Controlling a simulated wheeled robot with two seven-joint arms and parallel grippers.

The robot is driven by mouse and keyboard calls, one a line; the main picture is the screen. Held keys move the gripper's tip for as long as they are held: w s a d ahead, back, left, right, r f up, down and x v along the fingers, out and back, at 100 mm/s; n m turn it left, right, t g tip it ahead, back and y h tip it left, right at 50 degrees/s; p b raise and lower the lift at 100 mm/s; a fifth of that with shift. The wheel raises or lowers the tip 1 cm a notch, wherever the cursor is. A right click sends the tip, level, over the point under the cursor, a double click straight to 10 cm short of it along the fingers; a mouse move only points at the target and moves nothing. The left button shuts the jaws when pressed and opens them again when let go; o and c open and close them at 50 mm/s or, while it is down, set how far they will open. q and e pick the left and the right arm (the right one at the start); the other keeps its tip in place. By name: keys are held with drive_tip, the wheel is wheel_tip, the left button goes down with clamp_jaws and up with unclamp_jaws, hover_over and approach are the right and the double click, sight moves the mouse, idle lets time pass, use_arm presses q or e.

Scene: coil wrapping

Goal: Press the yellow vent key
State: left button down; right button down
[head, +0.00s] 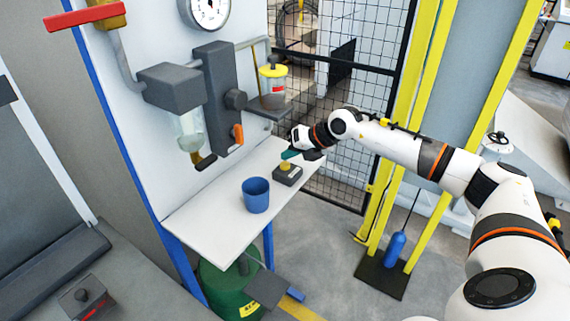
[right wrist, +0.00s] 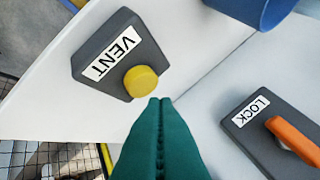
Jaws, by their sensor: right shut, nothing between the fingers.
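The yellow vent key (right wrist: 141,81) is a round button on a dark grey box (right wrist: 118,52) labelled VENT. In the head view the key (head: 285,164) sits on its box on the white shelf. My right gripper (head: 290,154) is just above and beside the key in the head view. In the right wrist view its teal fingers (right wrist: 160,104) are shut together and empty, with their tips close to the key's lower edge. I cannot tell whether they touch it. My left gripper is not in view.
A blue cup (head: 256,195) stands on the white shelf (head: 215,214) near the vent box. A grey LOCK panel (right wrist: 262,125) with an orange handle (right wrist: 293,142) is on the wall. A lidded jar (head: 272,86) stands on a small ledge above. A mesh fence (head: 340,95) is behind my right arm.

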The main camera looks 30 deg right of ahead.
drive_tip(key=shift+f, duration=0.15)
drive_tip(key=shift+f+b, duration=0.3)
drive_tip(key=shift+b, duration=0.05)
drive_tip(key=shift+f+b, duration=0.4)
drive_tip(key=shift+f, duration=0.15)
idle(0.9)
drive_tip(key=shift+r, duration=0.1)
drive_tip(key=shift+r+p, duration=0.65)
drive_tip(key=shift+r, duration=0.2)
wheel_tip(320, 180, up, 5)
drive_tip(key=p, duration=0.3)
drive_tip(key=shift+s, duration=0.1)
idle(1.0)
